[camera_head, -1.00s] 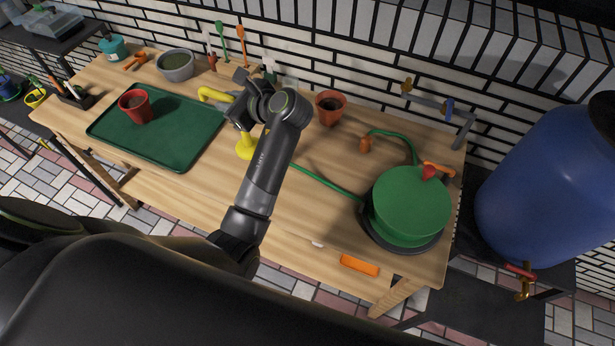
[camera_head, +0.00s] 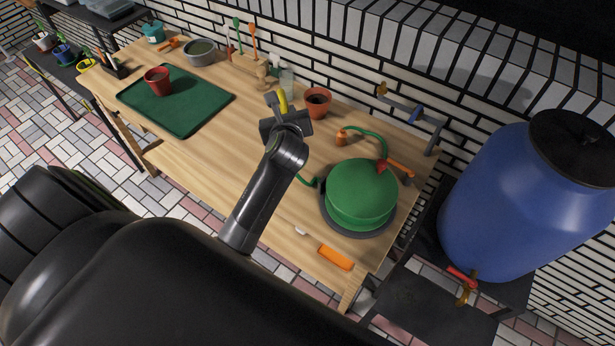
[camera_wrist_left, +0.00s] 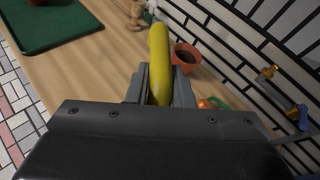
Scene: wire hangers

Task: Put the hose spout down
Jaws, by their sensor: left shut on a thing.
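The yellow hose spout (camera_head: 283,100) is held in my left gripper (camera_head: 284,118), over the middle of the bench near the terracotta pot. In the left wrist view, the curved yellow spout (camera_wrist_left: 160,65) sits between the shut fingers (camera_wrist_left: 160,92) and sticks out beyond them. The gripper hides its lower part and wide end in the head view. I cannot tell whether the spout touches the bench. A green hose (camera_head: 308,182) shows beside the green reel (camera_head: 361,194) at the right. My right gripper is not in view.
A terracotta pot (camera_head: 317,102) stands close to the right of my left gripper. A green tray (camera_head: 205,107) with a red pot (camera_head: 158,80) lies at the left. The wooden bench (camera_head: 205,160) is bare between tray and reel. A blue barrel (camera_head: 525,205) stands at the right.

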